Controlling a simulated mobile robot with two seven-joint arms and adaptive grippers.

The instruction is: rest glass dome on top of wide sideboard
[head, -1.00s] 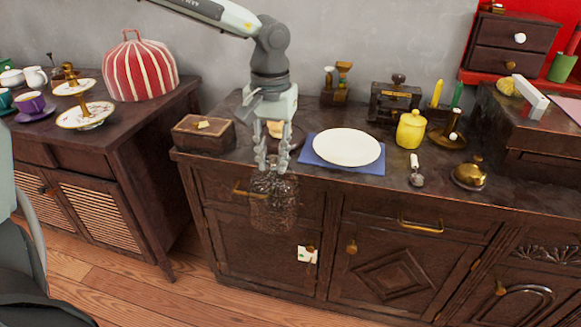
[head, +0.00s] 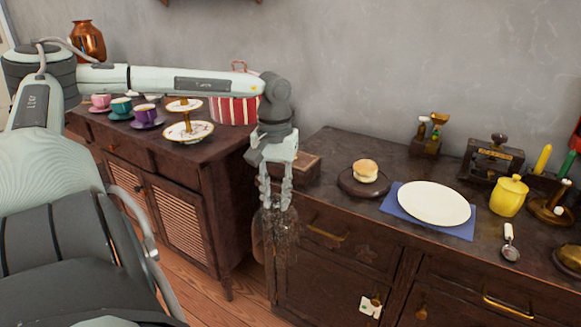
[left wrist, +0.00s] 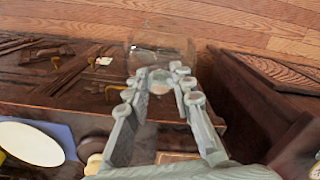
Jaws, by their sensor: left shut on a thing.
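The glass dome (head: 275,238) is clear and hangs below my left gripper (head: 276,196), which is shut on its top. The dome is in the air in front of the left end of the wide sideboard (head: 330,157), below the level of its top. In the left wrist view, the see-through dome (left wrist: 160,50) shows beyond the fingers of my left gripper (left wrist: 157,85), with the floor behind it. The dome's lower edge is hard to make out. My right gripper is not in view.
On the wide sideboard are a bun (head: 365,170) on a dark round board (head: 352,185), a white plate (head: 433,203) on a blue cloth, a wooden box (head: 300,168) and a yellow pot (head: 508,196). A narrower cabinet (head: 205,165) with cups and a tiered stand is left.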

